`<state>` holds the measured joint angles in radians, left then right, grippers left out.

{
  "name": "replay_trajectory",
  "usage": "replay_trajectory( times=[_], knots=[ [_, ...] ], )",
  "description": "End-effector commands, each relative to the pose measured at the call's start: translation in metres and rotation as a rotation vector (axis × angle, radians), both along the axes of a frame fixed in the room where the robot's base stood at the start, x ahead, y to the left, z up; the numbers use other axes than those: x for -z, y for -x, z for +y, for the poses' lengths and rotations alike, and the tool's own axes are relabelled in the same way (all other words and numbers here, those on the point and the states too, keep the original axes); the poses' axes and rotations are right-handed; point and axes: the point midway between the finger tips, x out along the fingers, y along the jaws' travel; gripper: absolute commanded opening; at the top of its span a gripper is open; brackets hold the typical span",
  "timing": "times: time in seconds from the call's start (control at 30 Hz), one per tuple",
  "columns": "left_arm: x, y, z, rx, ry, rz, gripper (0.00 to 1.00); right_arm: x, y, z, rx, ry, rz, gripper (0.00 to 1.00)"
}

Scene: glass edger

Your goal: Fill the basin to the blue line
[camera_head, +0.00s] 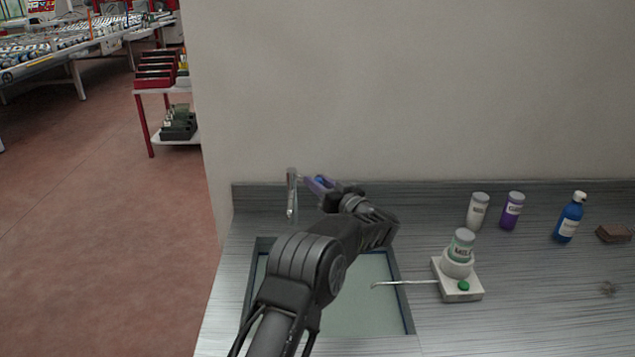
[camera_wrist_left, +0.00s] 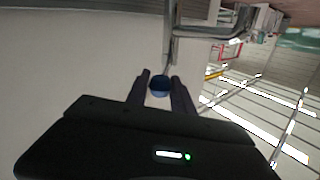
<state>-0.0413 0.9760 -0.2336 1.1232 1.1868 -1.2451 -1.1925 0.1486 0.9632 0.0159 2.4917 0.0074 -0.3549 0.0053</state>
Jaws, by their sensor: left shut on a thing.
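The basin (camera_head: 402,292) is sunk into the counter, with a dark rim and a pale grey-green inside. My left arm covers much of it. I cannot make out the blue line or tell the water level. The metal faucet (camera_head: 292,196) stands at the basin's back edge. My left gripper (camera_head: 318,184) is beside it, shut on a small blue knob, which shows between the fingers in the left wrist view (camera_wrist_left: 159,86). Whether water runs from the spout is not clear. My right gripper is not in view.
Right of the basin stands a white base with a labelled bottle (camera_head: 461,246), a green button and a thin rod reaching over the basin. Behind are a white bottle (camera_head: 477,211), a purple bottle (camera_head: 511,211), a blue bottle (camera_head: 569,218) and a brown block (camera_head: 613,234). A wall closes the back.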

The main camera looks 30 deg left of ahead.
Motion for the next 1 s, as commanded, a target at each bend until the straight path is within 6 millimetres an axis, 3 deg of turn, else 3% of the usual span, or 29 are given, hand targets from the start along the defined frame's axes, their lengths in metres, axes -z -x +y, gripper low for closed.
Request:
replay_trajectory(
  times=[0.23,0.27,0.5,0.8,1.0],
  knots=[
    [-0.002,-0.001,-0.001,0.004,0.000,-0.003,0.00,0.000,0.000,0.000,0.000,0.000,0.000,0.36],
    [-0.002,-0.001,-0.001,0.004,0.000,-0.003,0.31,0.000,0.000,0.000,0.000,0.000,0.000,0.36],
    [-0.001,-0.001,0.000,0.003,-0.001,-0.002,0.49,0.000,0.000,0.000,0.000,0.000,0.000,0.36],
    [-0.001,0.000,-0.002,0.002,-0.001,-0.002,0.49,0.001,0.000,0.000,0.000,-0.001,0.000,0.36],
    [0.001,0.008,-0.022,0.005,0.000,-0.003,0.49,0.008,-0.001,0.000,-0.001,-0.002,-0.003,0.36]
  ],
)
